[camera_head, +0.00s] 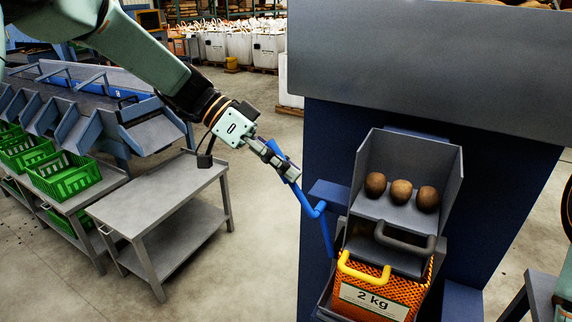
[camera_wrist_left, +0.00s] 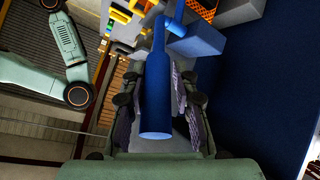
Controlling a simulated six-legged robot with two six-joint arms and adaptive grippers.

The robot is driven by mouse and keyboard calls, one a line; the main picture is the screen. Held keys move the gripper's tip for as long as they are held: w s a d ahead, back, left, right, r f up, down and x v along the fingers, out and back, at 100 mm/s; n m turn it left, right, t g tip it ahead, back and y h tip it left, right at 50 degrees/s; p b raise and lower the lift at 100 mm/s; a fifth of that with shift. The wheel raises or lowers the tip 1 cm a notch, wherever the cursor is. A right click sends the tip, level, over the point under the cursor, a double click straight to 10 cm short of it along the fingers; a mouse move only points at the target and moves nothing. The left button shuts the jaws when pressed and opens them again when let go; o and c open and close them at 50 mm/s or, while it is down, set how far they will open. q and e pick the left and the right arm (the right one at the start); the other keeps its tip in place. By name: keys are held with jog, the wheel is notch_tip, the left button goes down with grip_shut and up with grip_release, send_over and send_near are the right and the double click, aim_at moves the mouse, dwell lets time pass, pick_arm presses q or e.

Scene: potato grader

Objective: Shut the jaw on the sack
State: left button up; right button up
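The orange mesh sack (camera_head: 349,270) with a "2 kg" label hangs below the grey chute, in the lower right of the head view. A yellow bar (camera_head: 362,274) and a dark grey bar (camera_head: 405,243) cross its mouth. A blue cranked lever (camera_head: 316,211) stands left of the sack and rises to my left gripper (camera_head: 283,165). In the left wrist view the lever's thick blue grip (camera_wrist_left: 156,95) lies between my left fingers, which close in on both sides of it. My right gripper is out of view.
Several potatoes (camera_head: 401,191) sit in the grey chute (camera_head: 374,160) above the sack. The blue machine body (camera_head: 325,140) stands behind. A grey two-shelf trolley (camera_head: 160,199) and green crates (camera_head: 65,176) are at left. The floor between trolley and machine is clear.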

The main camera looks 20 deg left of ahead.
pick_arm(q)
jog(key=o, duration=0.3)
jog(key=shift+w+a+f, duration=0.1)
jog(key=shift+w+a, duration=0.05)
jog(key=shift+s+r, duration=0.2)
jog(key=shift+a+r, duration=0.1)
jog(key=shift+r, duration=0.1)
jog(key=v, duration=1.1)
jog(key=shift+w+a+f, duration=0.1)
jog(key=shift+w+a, duration=0.1)
jog(key=shift+a, duration=0.05)
jog(key=shift+s+d, duration=0.1)
jog(key=shift+s, duration=0.05)
